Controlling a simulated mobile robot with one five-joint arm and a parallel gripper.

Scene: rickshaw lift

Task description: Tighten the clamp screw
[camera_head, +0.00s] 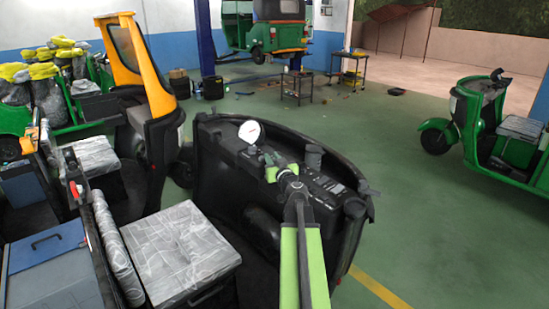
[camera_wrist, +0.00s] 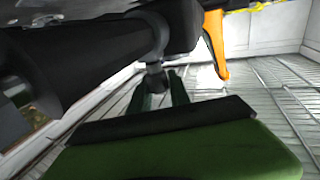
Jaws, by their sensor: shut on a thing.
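My green arm reaches from the bottom of the head view to the top of a black rickshaw front panel (camera_head: 225,160). My gripper (camera_head: 274,168) is at the panel's top, just below and right of a white round dial (camera_head: 249,131). In the wrist view, my gripper (camera_wrist: 166,88) has its dark green fingers on a small grey stub, which looks like the clamp screw (camera_wrist: 154,82). The stub hangs below a thick black tube (camera_wrist: 95,65). In the head view, the screw is hidden by my gripper. The fingertips' far side is hidden.
A grey quilted seat (camera_head: 180,250) and a blue box (camera_head: 45,250) lie at the left. A yellow-orange frame (camera_head: 140,65) rises behind. A green rickshaw (camera_head: 475,125) stands at the right. A small table (camera_head: 297,85) stands behind. The green floor (camera_head: 400,200) right of the panel is clear.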

